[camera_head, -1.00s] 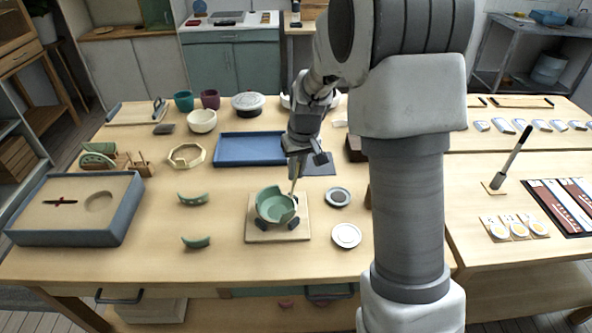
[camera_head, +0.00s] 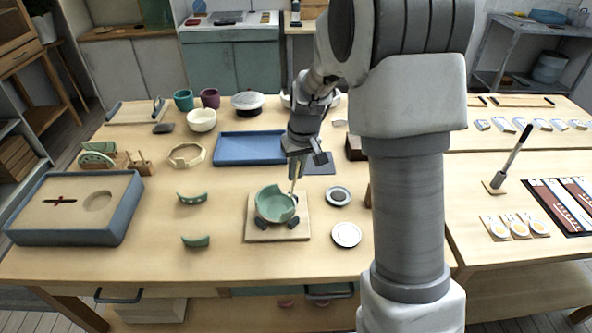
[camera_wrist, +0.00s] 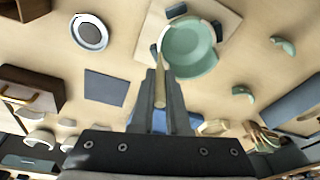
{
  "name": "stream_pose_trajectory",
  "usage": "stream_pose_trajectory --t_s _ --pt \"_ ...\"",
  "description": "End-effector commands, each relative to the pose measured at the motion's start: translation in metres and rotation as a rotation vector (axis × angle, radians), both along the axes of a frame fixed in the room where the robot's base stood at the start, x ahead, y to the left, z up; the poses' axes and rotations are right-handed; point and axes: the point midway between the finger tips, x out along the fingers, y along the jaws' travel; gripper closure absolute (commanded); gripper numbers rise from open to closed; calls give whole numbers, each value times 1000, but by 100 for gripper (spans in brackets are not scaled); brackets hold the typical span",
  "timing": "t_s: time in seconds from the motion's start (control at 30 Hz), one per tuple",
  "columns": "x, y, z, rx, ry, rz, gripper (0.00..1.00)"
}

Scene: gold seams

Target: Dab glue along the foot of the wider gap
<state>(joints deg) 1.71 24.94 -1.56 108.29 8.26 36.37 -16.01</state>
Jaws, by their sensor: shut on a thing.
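The broken green bowl (camera_head: 273,207) stands on a square wooden board (camera_head: 258,237), propped by dark pads (camera_head: 292,223). Its rim is broken away on the side near my tool; I cannot tell which gap is wider. My gripper (camera_head: 304,163) is shut on a thin tan applicator (camera_head: 294,182), its tip pointing down at the bowl's broken edge. The wrist view shows the applicator (camera_wrist: 160,88) between the fingers, its tip beside the bowl (camera_wrist: 190,48); contact is unclear. Two loose green shards, one upper (camera_head: 191,198) and one lower (camera_head: 196,241), lie left of the board.
A dark-centred round dish (camera_head: 338,196) and a white dish (camera_head: 346,235) sit close right of the board. A blue tray (camera_head: 248,148) lies behind, and a grey-rimmed box (camera_head: 75,208) stands at left. Bare table surrounds the shards.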

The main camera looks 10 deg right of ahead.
Motion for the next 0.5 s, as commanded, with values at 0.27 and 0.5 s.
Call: stream_pose_trajectory --t_s 0.27,0.5 --pt "0 0 4 0 0 0 100" --pt "4 4 5 0 1 2 100"
